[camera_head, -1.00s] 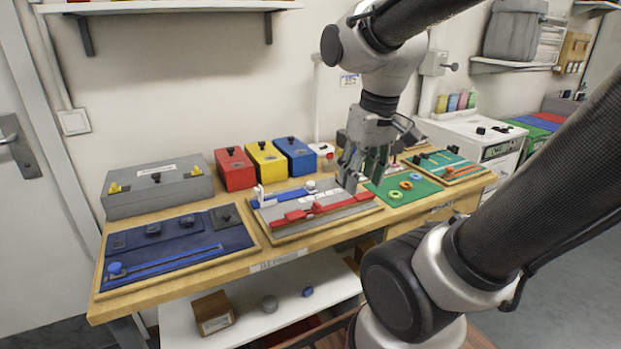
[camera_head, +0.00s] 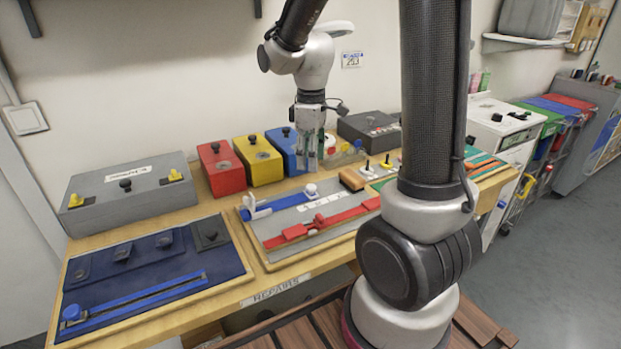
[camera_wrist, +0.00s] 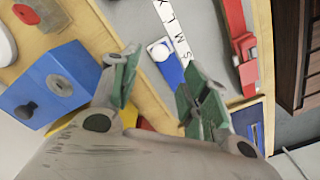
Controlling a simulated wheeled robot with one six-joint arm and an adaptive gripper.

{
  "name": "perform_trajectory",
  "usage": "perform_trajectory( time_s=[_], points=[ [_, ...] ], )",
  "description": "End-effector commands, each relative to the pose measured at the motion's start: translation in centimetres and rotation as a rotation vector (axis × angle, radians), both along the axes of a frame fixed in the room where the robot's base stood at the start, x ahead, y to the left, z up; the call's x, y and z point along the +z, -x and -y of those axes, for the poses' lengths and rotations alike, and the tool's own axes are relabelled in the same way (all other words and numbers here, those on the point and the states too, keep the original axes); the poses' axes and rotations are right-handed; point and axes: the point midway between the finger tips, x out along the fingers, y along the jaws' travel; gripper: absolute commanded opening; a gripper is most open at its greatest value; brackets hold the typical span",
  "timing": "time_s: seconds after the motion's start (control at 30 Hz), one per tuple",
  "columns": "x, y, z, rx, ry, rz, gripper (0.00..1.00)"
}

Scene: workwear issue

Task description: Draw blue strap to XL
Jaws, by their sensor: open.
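A grey board (camera_head: 275,228) on the bench carries a blue strap (camera_head: 285,203) along its back side, with a white round knob (camera_head: 311,188) at the strap's right end. A white strip with size letters (camera_head: 322,207) runs beside it. In the wrist view the blue strap (camera_wrist: 173,72) lies below the fingers, its white knob (camera_wrist: 159,50) close to the M and S marks; L and X show farther up the strip (camera_wrist: 176,30). My gripper (camera_head: 309,164) is open and empty, just above and behind the knob. It also shows in the wrist view (camera_wrist: 161,72).
A red strap (camera_head: 322,224) lies along the board's front. Red (camera_head: 219,168), yellow (camera_head: 258,160) and blue (camera_head: 284,148) boxes stand behind. A navy panel (camera_head: 150,275) and a grey case (camera_head: 130,195) lie left. My arm hides part of the bench at right.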

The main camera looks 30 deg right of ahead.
Motion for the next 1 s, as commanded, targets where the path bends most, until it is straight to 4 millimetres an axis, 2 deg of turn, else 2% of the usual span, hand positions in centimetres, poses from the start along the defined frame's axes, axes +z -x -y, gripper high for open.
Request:
perform_trajectory(
  time_s=[0.17,0.4,0.5,0.63,0.87,1.0],
  points=[
    [-1.7,0.1,0.0,0.017,0.0,-0.004,0.46],
    [-5.8,0.1,0.0,0.015,0.0,-0.006,0.46],
    [-6.9,0.1,0.0,0.014,0.0,-0.004,0.46],
    [-7.7,0.0,0.0,0.014,0.0,-0.001,0.46],
    [-7.8,0.0,0.0,0.014,0.001,-0.001,0.46],
    [-7.8,0.0,0.0,0.014,0.001,-0.001,0.24]
  ],
)
